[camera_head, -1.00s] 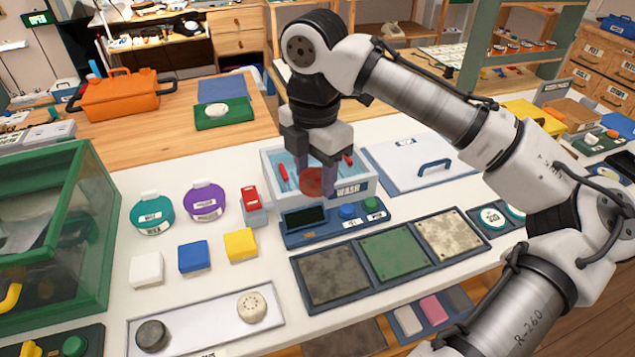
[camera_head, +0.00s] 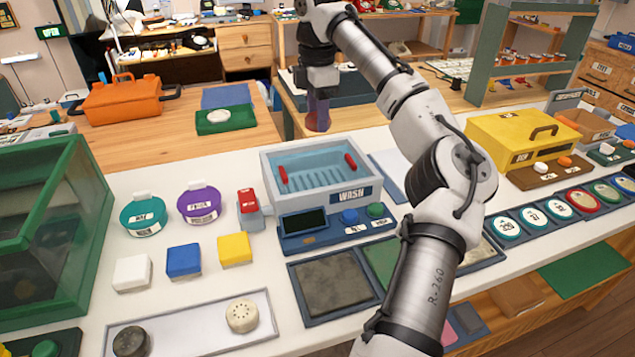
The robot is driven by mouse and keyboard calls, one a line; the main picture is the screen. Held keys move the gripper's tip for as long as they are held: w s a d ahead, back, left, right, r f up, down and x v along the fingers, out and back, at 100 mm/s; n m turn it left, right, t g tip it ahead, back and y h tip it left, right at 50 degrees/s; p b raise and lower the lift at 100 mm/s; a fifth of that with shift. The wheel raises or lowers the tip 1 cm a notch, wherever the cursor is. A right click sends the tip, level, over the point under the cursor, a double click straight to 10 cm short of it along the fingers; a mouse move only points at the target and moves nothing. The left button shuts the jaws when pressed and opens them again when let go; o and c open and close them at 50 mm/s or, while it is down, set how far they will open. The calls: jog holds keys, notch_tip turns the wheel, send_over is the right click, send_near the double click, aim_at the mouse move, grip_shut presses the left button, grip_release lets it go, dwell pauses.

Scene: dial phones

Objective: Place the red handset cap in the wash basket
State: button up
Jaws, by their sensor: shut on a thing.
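The wash basket (camera_head: 352,193) is a light grey box marked WASH, with a blue ribbed inside and two red pieces at its left and right sides. No cap shows inside it. My gripper (camera_head: 318,117) is beyond the basket in the picture, pointing down, apart from it. Its fingers are shut on the red handset cap (camera_head: 318,124), a small dark red round piece that shows low between the fingertips and is partly hidden by them.
A control panel (camera_head: 335,238) with blue and green buttons sits before the basket. Teal (camera_head: 145,217) and purple (camera_head: 200,203) round containers and a red-topped block (camera_head: 249,203) stand left. A yellow case (camera_head: 515,140) stands right. My arm crosses the right-hand panels.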

notch_tip(320, 180, down, 16)
jog(key=shift+f+p, duration=0.1)
jog(key=shift+p, duration=0.2)
jog(key=shift+f, duration=0.1)
jog(key=o, duration=1)
jog(key=shift+c, duration=0.2)
notch_tip(320, 180, up, 12)
jog(key=shift+r, duration=0.1)
